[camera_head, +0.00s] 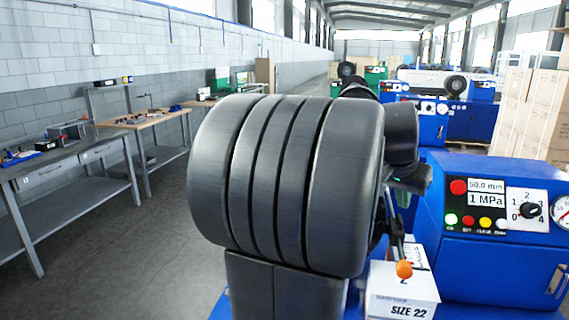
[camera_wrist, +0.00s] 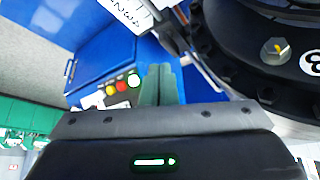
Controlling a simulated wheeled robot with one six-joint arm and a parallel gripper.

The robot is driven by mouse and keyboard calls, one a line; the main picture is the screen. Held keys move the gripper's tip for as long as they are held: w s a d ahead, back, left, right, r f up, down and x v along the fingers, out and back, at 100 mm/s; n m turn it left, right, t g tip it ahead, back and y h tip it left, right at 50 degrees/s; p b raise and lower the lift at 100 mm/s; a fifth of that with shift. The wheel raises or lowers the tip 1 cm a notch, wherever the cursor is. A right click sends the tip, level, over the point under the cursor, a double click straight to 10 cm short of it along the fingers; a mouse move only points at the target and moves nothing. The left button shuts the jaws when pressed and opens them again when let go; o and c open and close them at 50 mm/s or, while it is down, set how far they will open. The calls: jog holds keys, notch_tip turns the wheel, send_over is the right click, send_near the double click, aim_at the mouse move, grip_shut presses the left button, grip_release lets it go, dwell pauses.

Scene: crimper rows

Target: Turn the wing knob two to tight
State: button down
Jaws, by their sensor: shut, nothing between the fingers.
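No wing knob marked two or tight can be picked out in either view. The only turning knob that shows is a black dial knob (camera_head: 531,210) on a white plate numbered 0 to 4, on the blue machine (camera_head: 480,262) at the right. I cannot tell its exact setting. My gripper is shut and empty; its green fingers (camera_wrist: 158,84) stand together in the wrist view, apart from the blue panel behind them. In the head view my large dark arm hides most of the gripper.
A black round machine head (camera_wrist: 270,50) with a bolt is close at the right in the wrist view. A white SIZE 22 box (camera_head: 403,292) and an orange-tipped rod (camera_head: 404,269) are near my arm. Workbenches (camera_head: 62,158) line the left wall; floor before them is clear.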

aim_at(399, 224)
notch_tip(399, 224, down, 7)
jog(key=b, duration=0.5)
jog(key=shift+r, duration=0.2)
jog(key=shift+w+d, duration=0.1)
jog(key=shift+d, duration=0.05)
dwell(0.4)
jog(key=shift+w+a+r, duration=0.1)
jog(key=shift+w+a, duration=0.15)
jog(key=shift+a, duration=0.1)
jog(key=shift+w+a+p, duration=0.2)
jog(key=shift+a+p, duration=0.1)
jog(key=shift+p, duration=0.05)
jog(key=shift+w+a, duration=0.4)
jog(key=shift+w, duration=0.25)
dwell(0.4)
jog(key=shift+a, duration=0.2)
